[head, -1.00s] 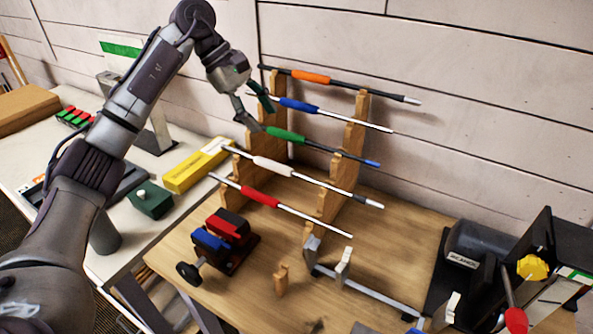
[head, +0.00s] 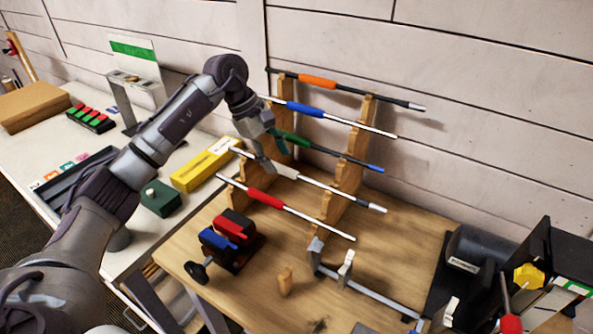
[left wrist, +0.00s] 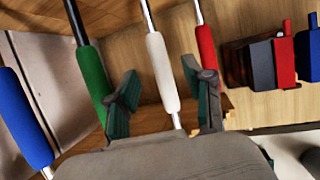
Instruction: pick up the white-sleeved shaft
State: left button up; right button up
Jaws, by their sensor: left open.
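The white-sleeved shaft (head: 285,172) rests across the wooden rack, its sleeve partly behind my left gripper in the head view. My left gripper (head: 268,154) is open at this sleeve. In the left wrist view the white sleeve (left wrist: 160,65) runs between the two open fingers of the left gripper (left wrist: 163,97), with a gap on each side. The green sleeve (left wrist: 92,75) lies just outside the left finger and the red sleeve (left wrist: 206,48) near the right finger. I cannot tell whether the fingers reach down past the sleeve. My right gripper is not in view.
The wooden rack (head: 350,170) also holds orange (head: 318,82), blue (head: 305,110), green (head: 292,138) and red (head: 265,198) sleeved shafts, closely spaced. A red and blue vise (head: 232,240) stands in front. A yellow box (head: 205,165) lies left. The wall is close behind.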

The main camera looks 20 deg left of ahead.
aim_at(282, 167)
pick_arm(q)
jog(key=shift+x, duration=1.25)
jog(key=shift+d, duration=0.1)
jog(key=shift+f, duration=0.25)
jog(key=shift+c, duration=0.2)
grip_shut()
